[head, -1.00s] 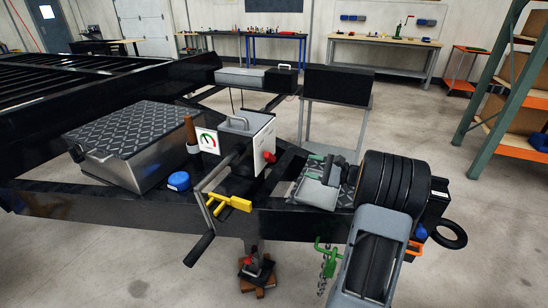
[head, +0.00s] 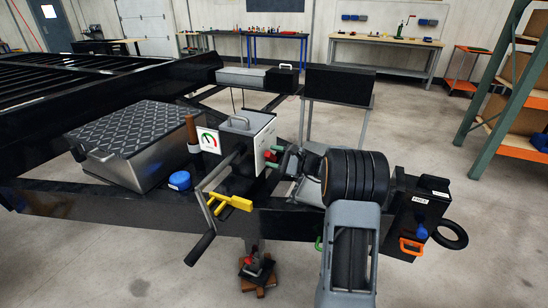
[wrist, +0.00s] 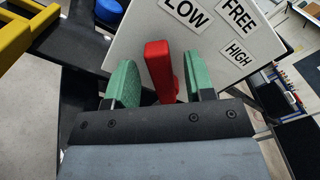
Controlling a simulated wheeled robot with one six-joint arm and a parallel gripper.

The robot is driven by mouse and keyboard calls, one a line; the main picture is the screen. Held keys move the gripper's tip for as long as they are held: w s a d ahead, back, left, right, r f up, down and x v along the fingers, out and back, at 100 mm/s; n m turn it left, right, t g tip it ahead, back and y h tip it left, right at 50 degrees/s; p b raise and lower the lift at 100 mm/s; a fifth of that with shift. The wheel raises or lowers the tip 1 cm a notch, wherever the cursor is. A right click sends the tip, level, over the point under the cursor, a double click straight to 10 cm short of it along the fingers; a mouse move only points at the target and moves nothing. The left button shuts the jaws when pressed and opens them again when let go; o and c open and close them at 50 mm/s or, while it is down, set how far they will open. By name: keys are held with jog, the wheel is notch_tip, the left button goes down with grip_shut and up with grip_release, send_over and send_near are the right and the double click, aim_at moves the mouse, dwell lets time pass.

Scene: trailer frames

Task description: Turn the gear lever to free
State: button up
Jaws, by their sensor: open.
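In the wrist view the panel carries the labels LOW (wrist: 187,12), FREE (wrist: 240,15) and HIGH (wrist: 237,53). I cannot tell which label the lever points at. My gripper (wrist: 163,84) is open, its green fingertips on either side of the lever with visible gaps. In the head view the gripper (head: 279,160) is at the box's right side, with its fingers partly hidden.
A yellow handle (head: 230,202) and crank (head: 205,225) stand left of and in front of my arm. A blue cap (head: 179,180) lies on the black trailer frame. A metal tread-plate box (head: 125,150) is at left. Open floor lies at front right.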

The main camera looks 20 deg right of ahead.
jog(key=shift+w+a, duration=0.1)
grip_shut()
dwell(0.5)
